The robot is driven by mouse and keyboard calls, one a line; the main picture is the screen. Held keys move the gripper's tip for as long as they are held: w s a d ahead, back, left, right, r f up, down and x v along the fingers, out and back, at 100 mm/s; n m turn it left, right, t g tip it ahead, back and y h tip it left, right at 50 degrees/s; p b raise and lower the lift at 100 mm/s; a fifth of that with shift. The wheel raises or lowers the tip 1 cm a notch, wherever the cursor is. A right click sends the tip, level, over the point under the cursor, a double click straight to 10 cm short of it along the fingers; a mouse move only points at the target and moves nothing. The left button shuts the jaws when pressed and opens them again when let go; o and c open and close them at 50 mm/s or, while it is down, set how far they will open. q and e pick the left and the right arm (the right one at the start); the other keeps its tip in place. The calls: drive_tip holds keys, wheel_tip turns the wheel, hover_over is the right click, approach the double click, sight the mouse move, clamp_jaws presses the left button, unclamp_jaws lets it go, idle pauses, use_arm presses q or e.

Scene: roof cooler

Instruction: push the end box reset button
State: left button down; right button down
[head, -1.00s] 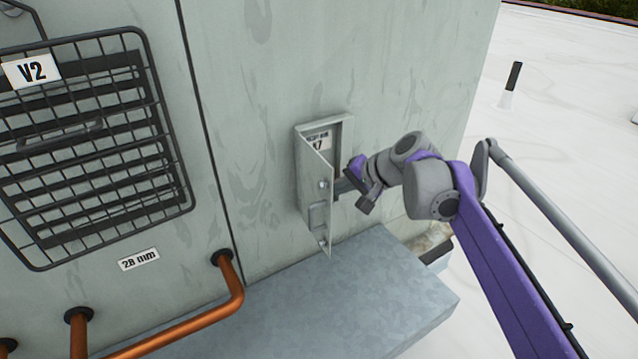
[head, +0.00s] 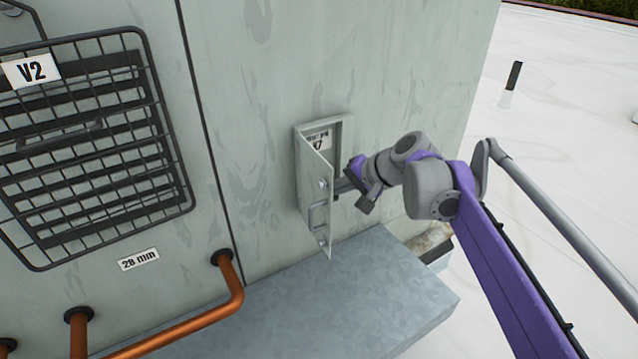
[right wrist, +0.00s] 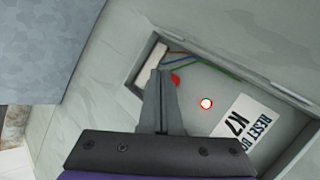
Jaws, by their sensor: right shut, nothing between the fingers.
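The end box (head: 343,135) is a small grey box on the wall, with its door (head: 318,205) swung open toward the left. A label reading K7 (head: 319,141) shows inside it, and the right wrist view shows the words RESET BOX on that label (right wrist: 241,127). In the right wrist view a red button (right wrist: 174,80) lies just beyond my fingertips, and a small round white spot with a red rim (right wrist: 206,103) is to its right. My right gripper (right wrist: 161,75) is shut and empty, with its fingertips in the box opening. Contact with the red button cannot be told. My left gripper is not in view.
Coloured wires (right wrist: 195,62) run along one inner side of the box. A grey metal ledge (head: 330,300) lies below the box. Copper pipes (head: 235,285) and a wire grille (head: 90,140) are to the left. Open white roof is at the right.

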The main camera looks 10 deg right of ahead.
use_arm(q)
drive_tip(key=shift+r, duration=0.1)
use_arm(e)
drive_tip(key=shift+w, duration=0.1)
idle(0.6)
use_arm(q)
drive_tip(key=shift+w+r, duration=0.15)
use_arm(e)
drive_tip(key=shift+w+a, duration=0.15)
drive_tip(key=shift+w, duration=0.2)
use_arm(q)
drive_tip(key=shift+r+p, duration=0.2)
drive_tip(key=shift+p, duration=0.1)
use_arm(e)
drive_tip(key=shift+w+a, duration=0.1)
drive_tip(key=shift+w, duration=0.2)
idle(0.4)
drive_tip(key=shift+s+d, duration=0.25)
drive_tip(key=shift+s, duration=0.5)
drive_tip(key=shift+s, duration=0.1)
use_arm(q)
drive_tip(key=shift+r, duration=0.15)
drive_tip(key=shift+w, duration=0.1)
use_arm(e)
drive_tip(key=s, duration=0.1)
drive_tip(key=s+d, duration=0.1)
drive_tip(key=s, duration=0.2)
drive_tip(key=shift+s+d, duration=0.25)
drive_tip(key=shift+d, duration=0.1)
idle(0.4)
